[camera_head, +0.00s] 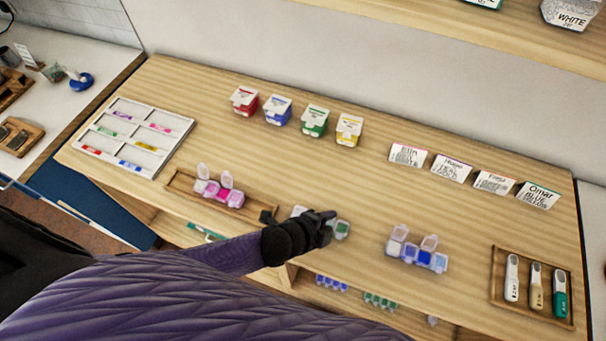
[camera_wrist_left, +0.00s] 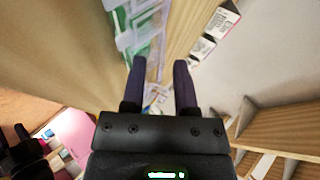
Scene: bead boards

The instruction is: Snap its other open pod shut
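A pod strip with a green-filled pod (camera_head: 342,230) sits near the front edge of the table, largely hidden by my left gripper (camera_head: 328,217). In the left wrist view, clear pods with green (camera_wrist_left: 145,40) show just beyond the fingertips. The left gripper (camera_wrist_left: 160,68) has its fingers apart, with nothing seen held between them; whether it touches the strip I cannot tell. A pink and purple pod strip (camera_head: 222,196) with two raised lids lies left. A blue and white pod strip (camera_head: 423,258) with two raised lids lies right.
A wooden tray (camera_head: 178,184) lies around the pink strip. A white sectioned tray (camera_head: 186,123) is at the left. Several coloured boxes (camera_head: 314,120) and name cards (camera_head: 452,168) stand at the back.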

